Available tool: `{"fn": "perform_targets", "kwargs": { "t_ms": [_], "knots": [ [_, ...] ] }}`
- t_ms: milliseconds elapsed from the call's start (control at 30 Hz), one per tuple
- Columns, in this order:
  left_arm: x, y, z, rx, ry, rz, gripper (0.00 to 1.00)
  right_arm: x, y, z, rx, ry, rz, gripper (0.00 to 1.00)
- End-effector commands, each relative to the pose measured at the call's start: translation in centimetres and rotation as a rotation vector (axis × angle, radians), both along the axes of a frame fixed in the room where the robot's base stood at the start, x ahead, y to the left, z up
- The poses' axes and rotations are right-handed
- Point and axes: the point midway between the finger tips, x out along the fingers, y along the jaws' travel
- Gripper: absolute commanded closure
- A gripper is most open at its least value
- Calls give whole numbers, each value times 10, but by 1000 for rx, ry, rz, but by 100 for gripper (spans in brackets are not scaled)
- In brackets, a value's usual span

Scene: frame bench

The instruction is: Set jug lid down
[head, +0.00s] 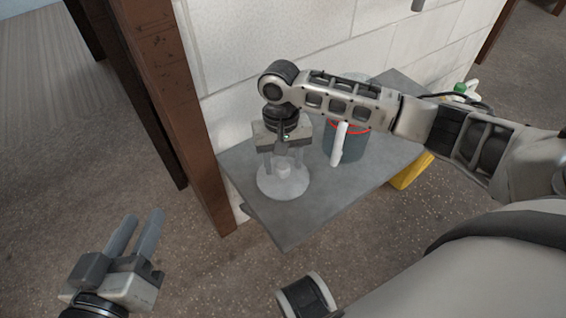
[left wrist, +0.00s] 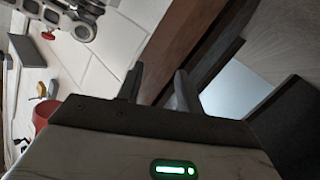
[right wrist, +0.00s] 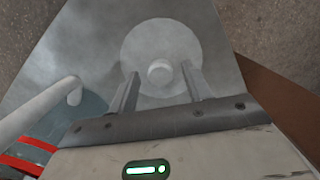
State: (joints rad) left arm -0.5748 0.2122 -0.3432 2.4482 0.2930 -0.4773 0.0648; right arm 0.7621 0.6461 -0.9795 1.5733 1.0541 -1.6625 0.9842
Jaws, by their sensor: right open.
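The jug lid (head: 288,190), a pale translucent disc with a round knob, lies flat on the grey table (head: 290,228) near its left end. It also shows in the right wrist view (right wrist: 160,35). My right gripper (head: 283,168) is above the lid, pointing down. Its fingers are open, one on each side of the knob, with gaps visible in the right wrist view. The jug (head: 347,165), with a red band and a white handle, stands on the table to the right, partly hidden behind my right arm. My left gripper (head: 140,214) is open and empty, away from the table.
A white block wall (head: 270,45) stands right behind the table. A brown post (head: 165,110) rises at the table's left. A yellow object (head: 410,172) and a green-capped bottle (head: 460,88) are at the table's right end. The table's front strip is clear.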

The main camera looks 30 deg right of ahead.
Motion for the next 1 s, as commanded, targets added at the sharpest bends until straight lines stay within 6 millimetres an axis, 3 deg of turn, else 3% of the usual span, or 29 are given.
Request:
{"fn": "perform_targets", "kwargs": {
  "t_ms": [33,200,400,600,1000],
  "knots": [
    [-1,1,2,34,8,1,64,2,0,17,2,-2,1,50],
    [-5,8,-9,142,39,2,64,6,-1,55,2,-2,2,50],
    [-5,12,-19,206,83,4,64,10,-2,89,2,-1,1,50],
    [-4,14,-27,221,120,5,64,12,-2,103,1,0,1,50],
    [-4,15,-28,222,123,5,64,12,-2,104,1,1,1,50]
  ]
}}
